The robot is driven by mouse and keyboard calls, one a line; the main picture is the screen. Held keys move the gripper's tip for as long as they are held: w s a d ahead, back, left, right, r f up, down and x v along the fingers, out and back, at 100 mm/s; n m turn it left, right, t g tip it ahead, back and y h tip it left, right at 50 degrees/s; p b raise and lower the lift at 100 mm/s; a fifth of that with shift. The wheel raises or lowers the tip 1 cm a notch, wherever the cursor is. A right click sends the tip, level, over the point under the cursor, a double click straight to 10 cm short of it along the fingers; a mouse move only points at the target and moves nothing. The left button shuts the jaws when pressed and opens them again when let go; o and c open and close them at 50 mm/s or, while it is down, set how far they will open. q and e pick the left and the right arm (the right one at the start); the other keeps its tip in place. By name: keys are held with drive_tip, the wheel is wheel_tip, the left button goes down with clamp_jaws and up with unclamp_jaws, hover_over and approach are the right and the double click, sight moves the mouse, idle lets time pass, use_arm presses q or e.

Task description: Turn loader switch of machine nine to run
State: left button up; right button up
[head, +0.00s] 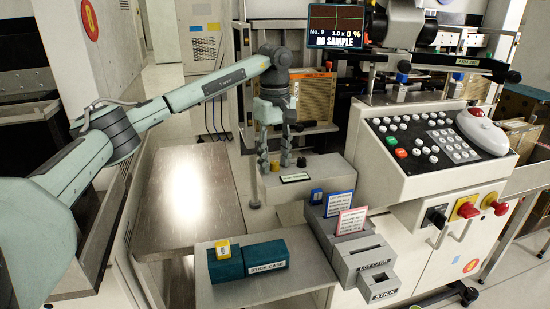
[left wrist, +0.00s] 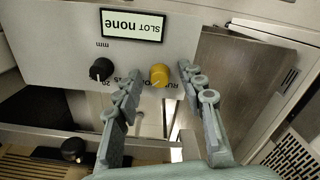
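The loader box (head: 325,172) has a small display (head: 295,178) on its front, which reads "SLOT none" upside down in the left wrist view (left wrist: 132,25). Beside it in that view are a yellow knob switch (left wrist: 159,75) with a partly hidden label that seems to read "RUN", and a black knob (left wrist: 101,69) marked in mm. My left gripper (head: 275,163) is over the box front. It is open, with its fingertips (left wrist: 158,72) on either side of the yellow knob. Contact with the knob cannot be told. My right gripper is not in view.
The monitor (head: 335,27) reads "No. 9" and "NO SAMPLE". A button console (head: 400,185) stands to the right. Slotted grey boxes (head: 362,255) with cards and a teal stick case (head: 266,257) lie in front. A bare metal table (head: 185,190) is at left.

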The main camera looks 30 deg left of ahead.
use_arm(q)
clamp_jaws()
